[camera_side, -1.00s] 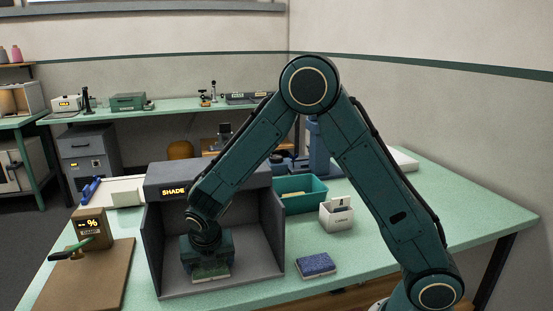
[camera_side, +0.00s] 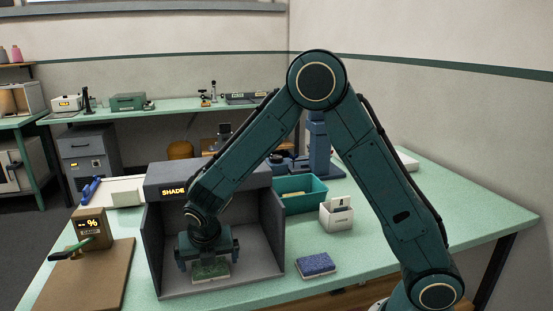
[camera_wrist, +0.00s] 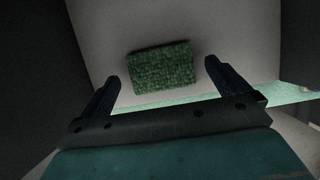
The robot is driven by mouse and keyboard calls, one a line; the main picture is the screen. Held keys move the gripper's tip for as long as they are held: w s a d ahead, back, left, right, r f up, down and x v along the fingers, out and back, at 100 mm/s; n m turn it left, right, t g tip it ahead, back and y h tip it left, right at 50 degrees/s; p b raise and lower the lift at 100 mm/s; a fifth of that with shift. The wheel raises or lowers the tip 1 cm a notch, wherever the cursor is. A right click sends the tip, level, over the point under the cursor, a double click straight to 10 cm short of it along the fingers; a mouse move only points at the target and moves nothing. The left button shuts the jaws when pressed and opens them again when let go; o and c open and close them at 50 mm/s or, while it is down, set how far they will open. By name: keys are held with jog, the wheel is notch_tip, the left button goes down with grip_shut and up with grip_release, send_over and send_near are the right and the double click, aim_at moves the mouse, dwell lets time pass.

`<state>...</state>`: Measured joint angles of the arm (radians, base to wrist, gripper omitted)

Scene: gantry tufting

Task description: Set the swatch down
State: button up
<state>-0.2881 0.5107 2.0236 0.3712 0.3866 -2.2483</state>
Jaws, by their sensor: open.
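The green tufted swatch (camera_wrist: 161,68) lies on the pale grey floor of the shade booth, seen in the wrist view between and ahead of my two fingers. In the side view the swatch (camera_side: 210,269) sits under my gripper, near the booth's front. My gripper (camera_wrist: 163,84) is open, with a gap between each finger and the swatch. In the side view my gripper (camera_side: 208,259) is inside the booth with its fingers spread wide, partly in front of the swatch. The grey shade booth (camera_side: 158,249) has a lit "SHADE" sign.
A blue swatch (camera_side: 316,264) lies on the green table right of the booth. A white holder (camera_side: 337,217) and a teal bin (camera_side: 304,202) stand behind it. A brown board (camera_side: 95,280) with a small meter (camera_side: 91,222) is at left. The booth walls stand close around my gripper.

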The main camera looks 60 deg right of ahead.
jog(key=v, duration=1)
jog(key=shift+r, duration=0.35)
jog(key=shift+s, duration=0.15)
jog(key=s+d+r+m+t+y, duration=0.15)
jog(key=s+d+r+m, duration=0.45)
jog(key=s+r+m, duration=0.6)
jog(key=s+f+m+y, duration=0.1)
jog(key=s+f+m, duration=0.1)
jog(key=s+m, duration=1)
jog(key=shift+d+m+t+y, duration=0.35)
jog(key=shift+m+t, duration=0.1)
jog(key=shift+m, duration=1.05)
jog(key=shift+r, duration=0.1)
